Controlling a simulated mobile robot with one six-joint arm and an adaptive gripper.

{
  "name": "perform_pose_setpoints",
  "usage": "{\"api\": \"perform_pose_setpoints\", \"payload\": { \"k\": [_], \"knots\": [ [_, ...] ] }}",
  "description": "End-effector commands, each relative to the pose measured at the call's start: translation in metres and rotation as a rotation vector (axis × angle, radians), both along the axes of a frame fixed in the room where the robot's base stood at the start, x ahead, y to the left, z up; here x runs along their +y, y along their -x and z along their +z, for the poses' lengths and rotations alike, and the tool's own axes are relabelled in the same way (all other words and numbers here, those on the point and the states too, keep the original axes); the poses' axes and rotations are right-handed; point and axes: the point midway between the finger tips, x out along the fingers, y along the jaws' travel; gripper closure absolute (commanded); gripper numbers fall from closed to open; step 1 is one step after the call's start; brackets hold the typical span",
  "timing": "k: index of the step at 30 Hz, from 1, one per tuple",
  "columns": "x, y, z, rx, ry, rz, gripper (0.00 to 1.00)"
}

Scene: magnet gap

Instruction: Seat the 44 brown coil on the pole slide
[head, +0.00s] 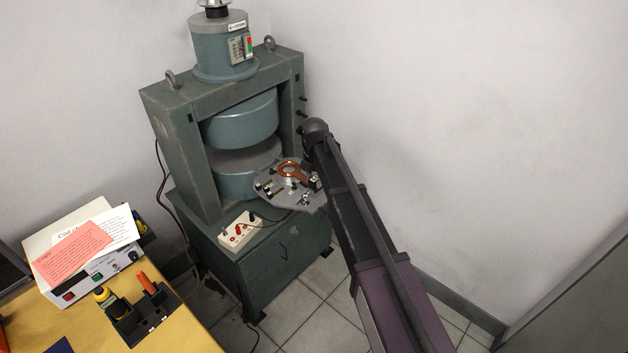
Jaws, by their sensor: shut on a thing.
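A brown ring-shaped coil (289,169) is at the grey pole slide (270,185), which sticks out from the gap of the green magnet (240,150). The coil's tab points right, toward my arm. Whether the coil touches the slide or is held just above it, I cannot tell. My gripper (314,181) is small and dark at the right end of the tab, partly hidden by my own arm. It is shut on the coil's tab. The number on the coil is too small to read.
A white terminal box (239,232) with red knobs sits on the magnet's base, its cable running toward the slide. At left, a wooden table (185,330) holds a white instrument (95,278), paper cards and a black tool holder (142,318). The wall is close behind the magnet.

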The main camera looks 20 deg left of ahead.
Motion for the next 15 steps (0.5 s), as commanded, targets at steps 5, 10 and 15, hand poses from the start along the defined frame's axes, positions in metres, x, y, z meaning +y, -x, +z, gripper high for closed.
{"api": "perform_pose_setpoints", "payload": {
  "k": [5, 10, 15],
  "knots": [
    [-0.0004, 0.0004, -0.0004, 0.001, 0.001, 0.000, 0.46],
    [-0.0004, 0.0003, -0.0003, 0.000, 0.001, 0.000, 0.24],
    [-0.0003, 0.0002, -0.0003, 0.000, 0.000, 0.000, 0.24]
  ]
}}
